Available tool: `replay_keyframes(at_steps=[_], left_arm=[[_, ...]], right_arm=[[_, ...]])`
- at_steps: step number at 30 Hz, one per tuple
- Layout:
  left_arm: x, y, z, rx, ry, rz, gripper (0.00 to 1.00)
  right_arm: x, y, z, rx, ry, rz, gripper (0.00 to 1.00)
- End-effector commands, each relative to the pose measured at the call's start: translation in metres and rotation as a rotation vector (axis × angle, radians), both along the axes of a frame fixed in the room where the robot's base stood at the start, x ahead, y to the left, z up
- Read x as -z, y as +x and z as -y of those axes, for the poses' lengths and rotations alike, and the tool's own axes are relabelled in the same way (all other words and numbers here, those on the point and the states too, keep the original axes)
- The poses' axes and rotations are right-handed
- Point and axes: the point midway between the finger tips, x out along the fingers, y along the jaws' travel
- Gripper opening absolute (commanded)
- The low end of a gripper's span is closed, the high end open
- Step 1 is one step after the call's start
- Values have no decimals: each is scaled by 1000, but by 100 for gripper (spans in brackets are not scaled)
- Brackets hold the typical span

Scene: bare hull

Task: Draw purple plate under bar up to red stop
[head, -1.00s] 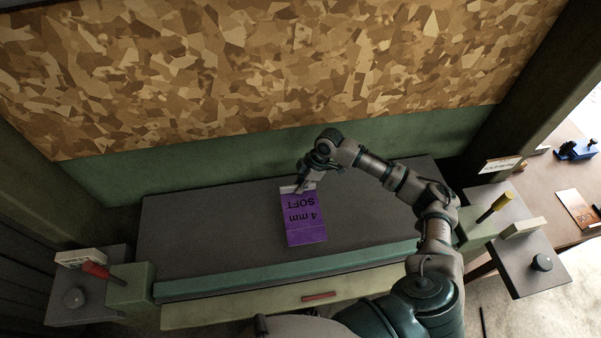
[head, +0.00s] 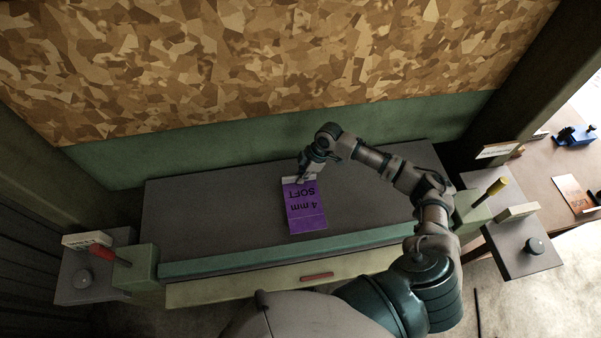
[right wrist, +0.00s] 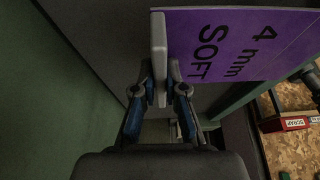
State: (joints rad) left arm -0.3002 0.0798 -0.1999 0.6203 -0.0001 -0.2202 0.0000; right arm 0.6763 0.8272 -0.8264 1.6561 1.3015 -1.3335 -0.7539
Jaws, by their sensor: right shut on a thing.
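The purple plate (head: 305,210), marked "4 mm SOFT", lies on the dark grey bed (head: 210,215). A light grey strip (head: 290,180) runs along its far edge. My right gripper (head: 302,180) is shut on that strip; the right wrist view shows the fingers (right wrist: 160,88) on both sides of it. The teal bar (head: 230,262) crosses the bed's near side. The plate's near edge is a little short of the bar on the far side. A red strip (head: 316,276), seemingly the stop, sits on the pale front piece nearer than the bar. My left gripper is out of view.
Green end blocks carry a red-handled lever (head: 103,253) at left and a yellow-handled one (head: 496,187) at right. Small side shelves with dark knobs (head: 534,245) flank the bed. A mottled brown panel (head: 280,60) stands behind. The bed around the plate is clear.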

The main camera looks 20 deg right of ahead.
Motion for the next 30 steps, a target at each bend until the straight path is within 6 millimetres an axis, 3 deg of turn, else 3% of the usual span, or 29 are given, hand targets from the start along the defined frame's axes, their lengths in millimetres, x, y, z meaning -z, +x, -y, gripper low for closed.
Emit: replay_keyframes(at_steps=[16, 24, 30], left_arm=[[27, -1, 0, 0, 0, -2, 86], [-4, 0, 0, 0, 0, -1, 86], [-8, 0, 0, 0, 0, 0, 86]], right_arm=[[61, 0, -2, -1, -2, 1, 0], [55, -30, -7, -1, -2, -1, 0], [58, -50, -13, -2, -1, 0, 0]])
